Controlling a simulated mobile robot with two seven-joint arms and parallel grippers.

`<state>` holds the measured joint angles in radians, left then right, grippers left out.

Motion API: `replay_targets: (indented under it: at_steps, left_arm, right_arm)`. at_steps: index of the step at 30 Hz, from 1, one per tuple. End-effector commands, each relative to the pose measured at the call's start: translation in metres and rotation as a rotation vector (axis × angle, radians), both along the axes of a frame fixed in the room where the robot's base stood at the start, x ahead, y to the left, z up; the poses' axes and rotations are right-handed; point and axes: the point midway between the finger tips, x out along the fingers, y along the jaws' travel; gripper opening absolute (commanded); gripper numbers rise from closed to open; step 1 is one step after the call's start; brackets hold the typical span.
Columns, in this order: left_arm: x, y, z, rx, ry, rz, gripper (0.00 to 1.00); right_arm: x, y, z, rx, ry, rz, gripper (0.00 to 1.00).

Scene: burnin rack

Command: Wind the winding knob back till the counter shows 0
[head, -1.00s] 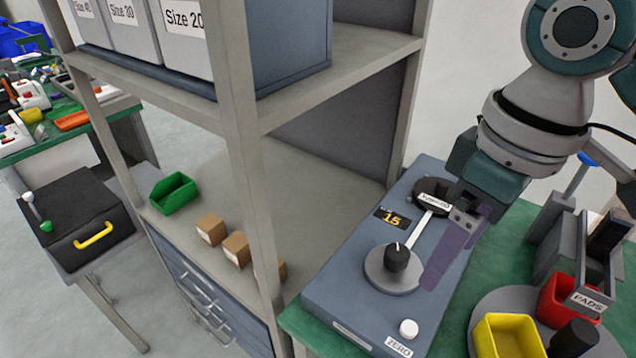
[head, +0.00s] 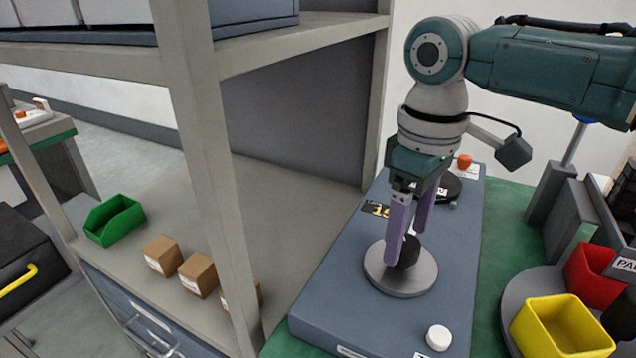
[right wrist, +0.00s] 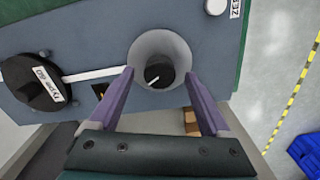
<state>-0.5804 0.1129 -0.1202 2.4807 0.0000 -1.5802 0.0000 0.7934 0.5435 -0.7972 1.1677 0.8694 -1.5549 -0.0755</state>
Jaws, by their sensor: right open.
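The winding knob (head: 409,251) is a black knob on a round grey disc (head: 400,277) on top of the blue-grey machine (head: 330,300). The counter (head: 376,209) shows yellow digits on black; a finger partly covers it, so I cannot read it fully. My right gripper (head: 406,236) is open, pointing down, with its purple fingers over the disc at the knob. In the right wrist view the knob (right wrist: 158,76) lies between and beyond the two open fingertips (right wrist: 160,78), apart from both. My left gripper is not in view.
A white button (head: 438,337) sits at the machine's near end. A black Type labelled knob (right wrist: 32,84) is at its other end. Yellow (head: 562,328) and red (head: 592,277) bins stand on the right. A shelf post (head: 205,170) rises on the left, with boxes (head: 198,274) beside it.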

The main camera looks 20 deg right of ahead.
Motion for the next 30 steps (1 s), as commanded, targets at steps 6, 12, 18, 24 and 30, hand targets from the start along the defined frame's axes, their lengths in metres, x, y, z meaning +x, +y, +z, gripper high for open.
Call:
replay_targets:
  at_steps: [6,12,18,24,30]
  left_arm:
    - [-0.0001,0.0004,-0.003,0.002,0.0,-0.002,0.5]
    - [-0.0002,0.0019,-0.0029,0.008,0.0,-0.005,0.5]
    - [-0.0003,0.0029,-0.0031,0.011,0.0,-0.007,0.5]
    - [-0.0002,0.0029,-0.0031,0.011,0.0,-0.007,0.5]
    - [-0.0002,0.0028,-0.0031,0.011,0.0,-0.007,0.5]
  right_arm:
    - [-0.0005,-0.0002,-0.0147,-0.001,0.0,0.0,0.82]
    - [-0.0003,-0.0001,-0.0148,-0.001,0.0,0.0,0.82]
    - [-0.0004,-0.0002,-0.0146,-0.001,0.0,0.0,0.61]
    - [-0.0003,-0.0001,-0.0145,-0.001,0.0,0.0,0.39]
    - [-0.0003,-0.0001,-0.0144,-0.001,0.0,0.0,0.16]
